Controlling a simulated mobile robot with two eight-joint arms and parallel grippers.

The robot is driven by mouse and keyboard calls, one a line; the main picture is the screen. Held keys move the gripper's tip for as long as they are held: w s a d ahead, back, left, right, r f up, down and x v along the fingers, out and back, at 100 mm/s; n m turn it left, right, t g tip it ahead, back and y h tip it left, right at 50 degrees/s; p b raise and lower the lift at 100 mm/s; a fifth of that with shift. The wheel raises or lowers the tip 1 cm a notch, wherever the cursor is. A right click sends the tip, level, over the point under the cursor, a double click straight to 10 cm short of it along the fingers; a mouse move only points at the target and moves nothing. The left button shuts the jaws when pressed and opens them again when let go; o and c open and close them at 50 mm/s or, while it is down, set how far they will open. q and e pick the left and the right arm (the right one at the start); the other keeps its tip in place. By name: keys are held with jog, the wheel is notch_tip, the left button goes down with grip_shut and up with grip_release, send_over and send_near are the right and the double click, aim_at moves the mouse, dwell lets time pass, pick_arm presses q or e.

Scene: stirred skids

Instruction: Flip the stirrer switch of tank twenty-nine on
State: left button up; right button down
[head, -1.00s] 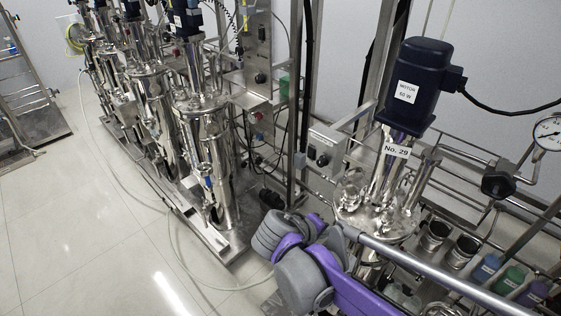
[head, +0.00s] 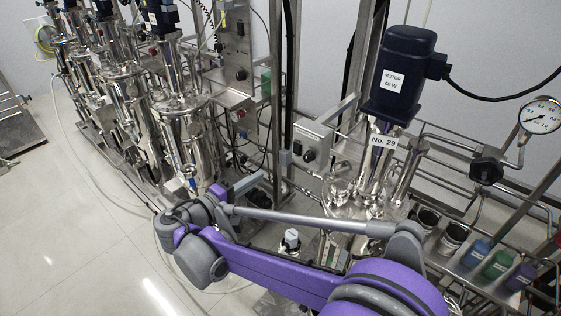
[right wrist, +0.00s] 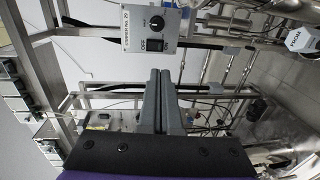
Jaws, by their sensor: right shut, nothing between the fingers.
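Tank twenty-nine (head: 350,195) stands right of centre in the head view, with a "No. 29" plate (head: 383,141) under its dark blue motor (head: 402,75). A grey control box (head: 312,148) is on the frame to its left. The right wrist view shows a control box (right wrist: 140,24) with a label ending in 29, a black knob (right wrist: 157,23) and a dark switch (right wrist: 154,46) below it; its position is too small to read. My right gripper (right wrist: 160,72) is shut and empty, its fingertips apart from the switch. In the head view it (head: 258,177) is left of and below the box. My left gripper is not in view.
Several similar steel tanks (head: 185,125) stand in a row at left, with another control box (head: 237,72) beside them. Steel rails and cables surround the box. Bottles (head: 476,252) and a pressure gauge (head: 540,115) are at right. The floor (head: 60,220) at left is clear.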

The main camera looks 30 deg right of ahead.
aim_at(296, 153)
jog(key=p+x, duration=0.1)
jog(key=x, duration=1.2)
jog(key=shift+w+d, duration=0.2)
jog(key=shift+d+f, duration=0.1)
jog(key=shift+d, duration=0.05)
jog(key=shift+w+d, duration=0.1)
jog(key=shift+f, duration=0.15)
